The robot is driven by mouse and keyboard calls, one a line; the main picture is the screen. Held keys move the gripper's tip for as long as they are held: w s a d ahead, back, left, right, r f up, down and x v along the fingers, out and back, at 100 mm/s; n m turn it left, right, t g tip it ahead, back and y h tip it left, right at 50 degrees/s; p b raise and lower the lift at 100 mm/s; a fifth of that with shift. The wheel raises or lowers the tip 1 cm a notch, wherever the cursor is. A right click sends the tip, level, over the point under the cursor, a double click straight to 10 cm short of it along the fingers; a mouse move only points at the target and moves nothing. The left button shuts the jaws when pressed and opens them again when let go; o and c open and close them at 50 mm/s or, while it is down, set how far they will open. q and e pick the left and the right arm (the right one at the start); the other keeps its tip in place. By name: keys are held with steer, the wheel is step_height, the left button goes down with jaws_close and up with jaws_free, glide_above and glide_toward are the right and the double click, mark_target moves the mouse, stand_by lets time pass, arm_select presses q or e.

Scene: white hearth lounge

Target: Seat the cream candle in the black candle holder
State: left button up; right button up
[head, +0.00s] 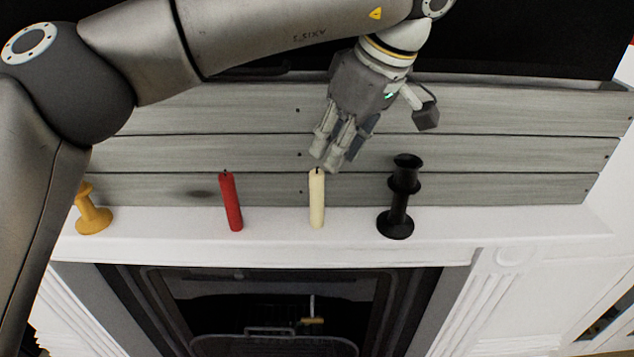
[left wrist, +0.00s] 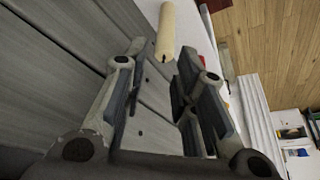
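The cream candle (head: 317,202) stands upright on the white mantel, between a red candle and the black candle holder (head: 400,205). The holder stands upright to the right of the candle, and no candle shows in its top cup. My left gripper (head: 328,160) is just above the cream candle, with its fingers pointing down. In the left wrist view, the fingers are apart and empty, and the cream candle (left wrist: 166,30) lies just beyond the fingertips. I cannot tell from these views whether a fingertip touches the wick. My right gripper is not in view.
The red candle (head: 231,203) stands left of the cream one. A yellow holder (head: 93,213) stands at the mantel's left, close to my arm in the picture. Grey planks (head: 480,155) rise behind the mantel (head: 535,222). The mantel is clear right of the black holder.

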mark_target(317, 186)
arm_select(q)
steer(key=f, duration=0.1)
steer(key=a+f, duration=0.1)
steer(key=f, duration=0.2)
steer(key=shift+a+p, duration=0.3)
steer(key=shift+p, duration=0.1)
steer(key=shift+f, duration=0.2)
steer(key=p+x, duration=0.2)
steer(key=x, duration=0.2)
steer(key=shift+w+f, duration=0.15)
steer(key=shift+w, duration=0.1)
steer(key=shift+w+a+f, duration=0.15)
steer(key=shift+a+f, duration=0.05)
steer(key=shift+f, duration=0.25)
jaws_close()
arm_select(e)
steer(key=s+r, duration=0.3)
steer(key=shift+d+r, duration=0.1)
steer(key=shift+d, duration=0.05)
arm_select(q)
steer(key=shift+d+r, duration=0.1)
steer(key=shift+r, duration=0.05)
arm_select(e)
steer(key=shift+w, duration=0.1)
